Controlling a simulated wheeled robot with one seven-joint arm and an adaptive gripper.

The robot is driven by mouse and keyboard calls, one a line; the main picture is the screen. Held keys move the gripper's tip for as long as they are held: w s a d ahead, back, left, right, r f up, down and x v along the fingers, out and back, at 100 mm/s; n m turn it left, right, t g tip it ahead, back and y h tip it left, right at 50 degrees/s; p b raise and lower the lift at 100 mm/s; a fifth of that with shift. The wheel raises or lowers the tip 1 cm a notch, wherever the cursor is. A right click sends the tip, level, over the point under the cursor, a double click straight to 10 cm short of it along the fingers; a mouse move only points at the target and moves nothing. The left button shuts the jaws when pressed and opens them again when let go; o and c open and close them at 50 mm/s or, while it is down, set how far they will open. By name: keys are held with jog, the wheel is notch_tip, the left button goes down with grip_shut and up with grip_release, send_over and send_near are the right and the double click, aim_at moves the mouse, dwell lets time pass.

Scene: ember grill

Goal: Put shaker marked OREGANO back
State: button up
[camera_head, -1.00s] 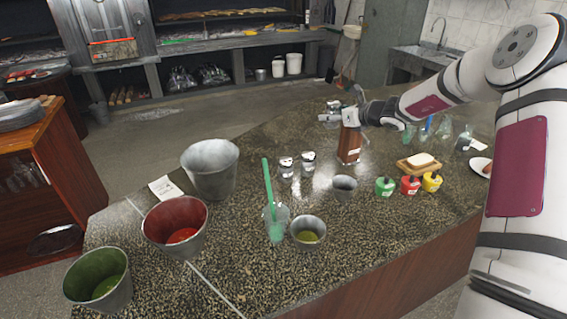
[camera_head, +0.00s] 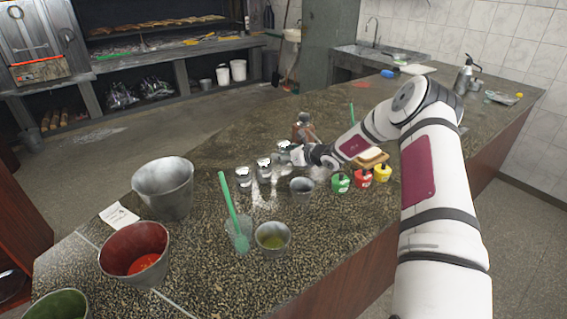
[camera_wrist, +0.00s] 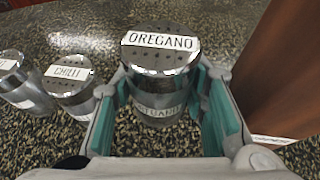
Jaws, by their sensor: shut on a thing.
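The shaker marked OREGANO is a clear shaker with a perforated metal lid (camera_wrist: 160,55). In the wrist view it stands upright between the teal pads of my gripper (camera_wrist: 172,105), which is shut on it. In the head view my gripper (camera_head: 291,154) holds the shaker (camera_head: 284,149) at the right end of a row of shakers. In the wrist view the shaker marked CHILI (camera_wrist: 70,82) is just left of my gripper, with another shaker (camera_wrist: 18,78) beyond it. I cannot tell whether the held shaker's base touches the counter.
A brown block (camera_wrist: 268,75) rises close to the right of my gripper. A small metal cup (camera_head: 302,187) and green, red and yellow bottles (camera_head: 362,178) stand nearer the counter's front.

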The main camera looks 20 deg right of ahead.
aim_at(288, 163)
jog(key=shift+f, duration=1.95)
jog(key=shift+f, duration=0.1)
jog(key=o, duration=1)
jog(key=shift+f, duration=0.1)
jog(key=shift+c, duration=0.2)
